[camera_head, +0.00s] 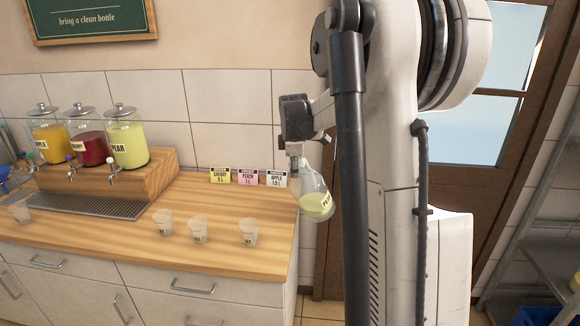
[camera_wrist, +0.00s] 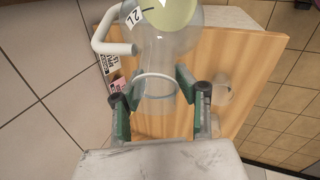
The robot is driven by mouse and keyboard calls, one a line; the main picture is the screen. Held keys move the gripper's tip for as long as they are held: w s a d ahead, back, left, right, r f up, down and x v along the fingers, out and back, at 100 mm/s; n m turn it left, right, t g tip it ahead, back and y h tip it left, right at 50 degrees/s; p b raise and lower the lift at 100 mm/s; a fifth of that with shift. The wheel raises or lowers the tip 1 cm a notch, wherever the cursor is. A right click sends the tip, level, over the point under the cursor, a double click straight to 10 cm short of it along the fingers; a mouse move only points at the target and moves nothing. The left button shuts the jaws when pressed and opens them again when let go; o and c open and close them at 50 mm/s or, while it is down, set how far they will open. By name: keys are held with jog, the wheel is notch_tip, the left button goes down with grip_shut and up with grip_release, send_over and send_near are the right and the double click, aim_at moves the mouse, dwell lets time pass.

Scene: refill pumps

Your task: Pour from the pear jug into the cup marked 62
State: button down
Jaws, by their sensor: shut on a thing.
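My gripper (camera_head: 295,158) is shut on the glass jug (camera_head: 315,196), which has a pale yellow-green liquid in its lower part and a partly visible label. The jug hangs tilted at the right end of the counter. In the wrist view the jug (camera_wrist: 160,52) has a 2L mark and a white handle, and its neck lies between my green-padded fingers (camera_wrist: 157,84). Clear cups stand on the counter: a left one (camera_head: 163,222), a middle one (camera_head: 198,232) and a right one (camera_head: 249,233). Their marks are too small to read. One cup (camera_wrist: 223,92) shows beside the jug in the wrist view.
Orange (camera_head: 47,135), red (camera_head: 90,142) and yellow-green pear (camera_head: 128,138) dispensers stand on a wooden block (camera_head: 160,178) above a drip tray (camera_head: 85,204). Small cards (camera_head: 247,177) line the wall. Counter between cards and cups is clear.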

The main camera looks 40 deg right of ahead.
jog(key=w+a+f+n+g+h+b, duration=0.1)
jog(key=w+a+f+n+h+b, duration=0.1)
jog(key=a+f+h+b, duration=0.8)
notch_tip(320, 180, down, 3)
jog(key=b, duration=0.3)
jog(key=shift+a, duration=0.35)
jog(key=shift+a+f+b, duration=0.1)
jog(key=shift+a+b, duration=0.05)
jog(key=shift+b, duration=0.35)
dwell(0.5)
jog(key=shift+f, duration=0.15)
jog(key=shift+w+a+f+h+b, duration=0.15)
jog(key=shift+f+h+b, duration=0.35)
jog(key=shift+b, duration=0.5)
jog(key=shift+r+h+b, duration=0.35)
jog(key=shift+h+b, duration=0.15)
jog(key=shift+b, duration=0.1)
jog(key=shift+a+r+n+h+b, duration=0.15)
jog(key=shift+h+b, duration=0.15)
jog(key=shift+b, duration=0.5)
jog(key=shift+f+n+h+b, duration=0.15)
jog(key=shift+h+b, duration=0.15)
jog(key=shift+b, duration=0.5)
dwell(1.8)
